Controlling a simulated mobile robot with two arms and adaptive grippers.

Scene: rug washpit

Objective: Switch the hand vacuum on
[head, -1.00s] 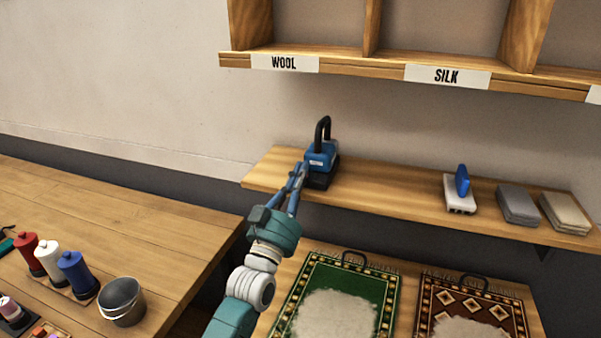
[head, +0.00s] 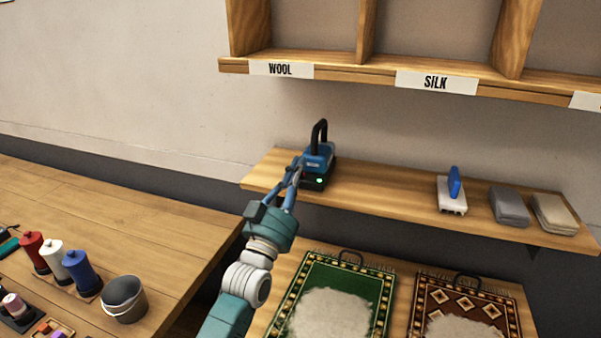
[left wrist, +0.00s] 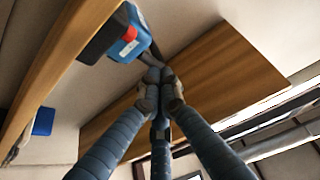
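The hand vacuum (head: 321,160), blue and black with a black loop handle, stands upright on the left part of the wooden shelf. A small green light glows low on its front. In the left wrist view, the vacuum (left wrist: 125,38) shows a small red part on its blue body. My left gripper (head: 298,165) is at the vacuum's left front side in the head view. Its fingertips (left wrist: 157,80) meet in the left wrist view with nothing seen between them. I cannot tell whether they touch the vacuum. My right gripper is not in view.
The shelf (head: 385,190) also holds a white brush with a blue handle (head: 453,190) and folded cloths (head: 510,205) to the right. Labelled wooden cubbies (head: 350,77) hang above. Patterned rugs (head: 345,285) lie below. A bucket (head: 123,300) and bottles stand at lower left.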

